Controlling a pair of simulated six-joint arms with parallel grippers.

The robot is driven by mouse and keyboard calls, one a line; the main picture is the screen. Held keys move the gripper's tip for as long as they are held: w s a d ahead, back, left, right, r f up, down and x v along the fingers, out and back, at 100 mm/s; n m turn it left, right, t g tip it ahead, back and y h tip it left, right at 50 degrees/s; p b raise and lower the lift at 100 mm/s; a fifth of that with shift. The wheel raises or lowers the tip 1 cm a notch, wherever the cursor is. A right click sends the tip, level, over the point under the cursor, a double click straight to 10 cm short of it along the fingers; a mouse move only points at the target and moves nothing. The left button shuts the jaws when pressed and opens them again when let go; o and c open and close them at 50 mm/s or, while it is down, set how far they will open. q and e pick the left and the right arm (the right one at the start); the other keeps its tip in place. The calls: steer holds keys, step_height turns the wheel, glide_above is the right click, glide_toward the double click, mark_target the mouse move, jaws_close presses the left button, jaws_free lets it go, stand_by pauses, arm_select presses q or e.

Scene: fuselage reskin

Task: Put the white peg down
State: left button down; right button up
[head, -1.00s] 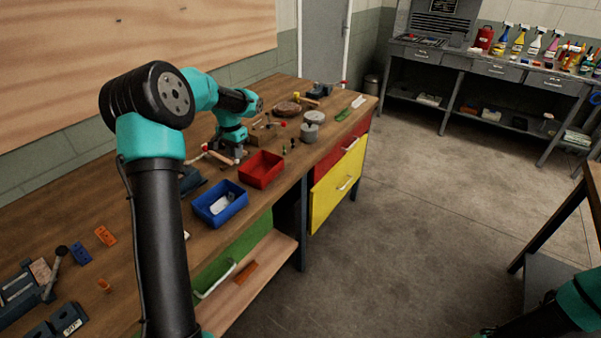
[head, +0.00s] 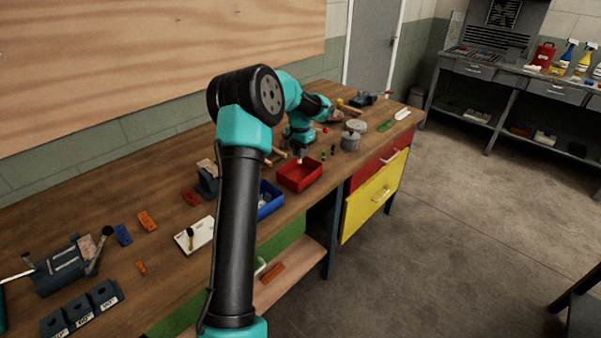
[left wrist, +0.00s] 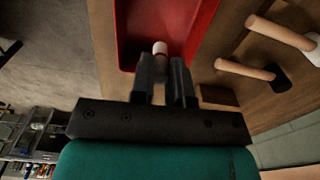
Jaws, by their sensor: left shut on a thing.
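My left gripper (head: 300,152) points down at the back edge of the red bin (head: 301,178) on the workbench. In the left wrist view, the gripper (left wrist: 167,75) is shut on the white peg (left wrist: 160,48). The peg's light end sticks out past the fingertips, over the red bin (left wrist: 165,20); the fingers hide the rest. In the head view, the white peg (head: 299,160) is a tiny pale spot under the gripper. Whether it touches the bin floor I cannot tell. My right gripper is out of view.
The blue bin (head: 270,205) stands close to the left of the red bin, partly behind my arm. Wooden-handled tools (left wrist: 265,48) lie beside the red bin. Grey round cans (head: 350,140) stand to its right. A white plate (head: 195,235) lies further left.

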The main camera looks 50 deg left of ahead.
mark_target(300, 162)
arm_select(q)
steer(key=shift+f, duration=1.3)
steer(key=shift+f, duration=2.55)
steer(key=c, duration=1.1)
jaws_free()
steer(key=shift+r, duration=0.1)
step_height(300, 162, up, 12)
steer(key=shift+f, duration=0.1)
